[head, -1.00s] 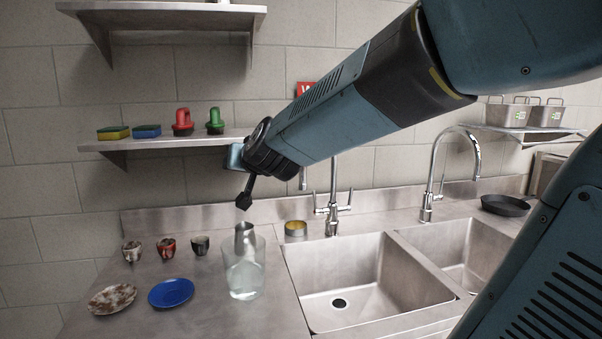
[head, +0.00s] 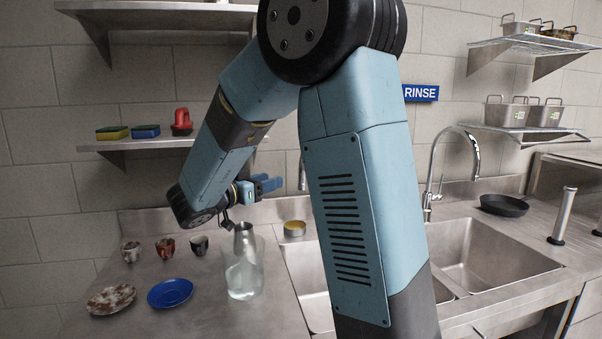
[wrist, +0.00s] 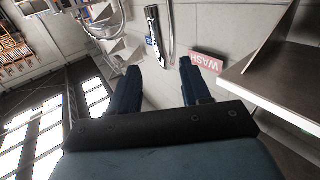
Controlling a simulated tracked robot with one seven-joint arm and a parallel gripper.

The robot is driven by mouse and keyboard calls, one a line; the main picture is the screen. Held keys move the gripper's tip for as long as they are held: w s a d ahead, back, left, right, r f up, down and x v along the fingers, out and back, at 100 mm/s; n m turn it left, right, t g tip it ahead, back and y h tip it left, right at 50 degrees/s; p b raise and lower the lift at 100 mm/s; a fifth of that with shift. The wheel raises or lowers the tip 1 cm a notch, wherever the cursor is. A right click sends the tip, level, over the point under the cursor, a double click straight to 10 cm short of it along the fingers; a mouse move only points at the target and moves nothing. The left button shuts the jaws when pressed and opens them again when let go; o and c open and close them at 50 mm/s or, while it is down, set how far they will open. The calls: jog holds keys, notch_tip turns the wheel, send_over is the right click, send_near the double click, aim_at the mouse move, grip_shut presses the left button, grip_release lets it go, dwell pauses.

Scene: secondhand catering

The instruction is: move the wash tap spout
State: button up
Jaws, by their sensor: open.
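The chrome wash tap stands behind the left sink basin, mostly hidden by my arm in the head view. Only the end of its spout (head: 302,174) shows, left of my arm. In the wrist view, which is upside down, a shiny chrome and black piece (wrist: 155,36), apparently part of this tap, appears beyond and between my fingers. My gripper (head: 268,184) is open, its blue fingers pointing right, just left of the spout. In the wrist view my gripper (wrist: 158,82) has nothing between its fingertips; I cannot tell contact.
A glass jug (head: 244,272) with a metal cup in it stands below my gripper. Cups, a blue plate (head: 170,293) and a yellow-topped tin (head: 294,229) share the counter. A wall shelf (head: 130,146) is at left. The rinse tap (head: 432,180) stands right.

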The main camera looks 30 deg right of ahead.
aim_at(301, 171)
jog(key=x, duration=1.3)
jog(key=shift+d, duration=0.35)
jog(key=shift+c, duration=0.4)
grip_shut()
jog(key=shift+a, duration=0.25)
jog(key=shift+d, duration=0.15)
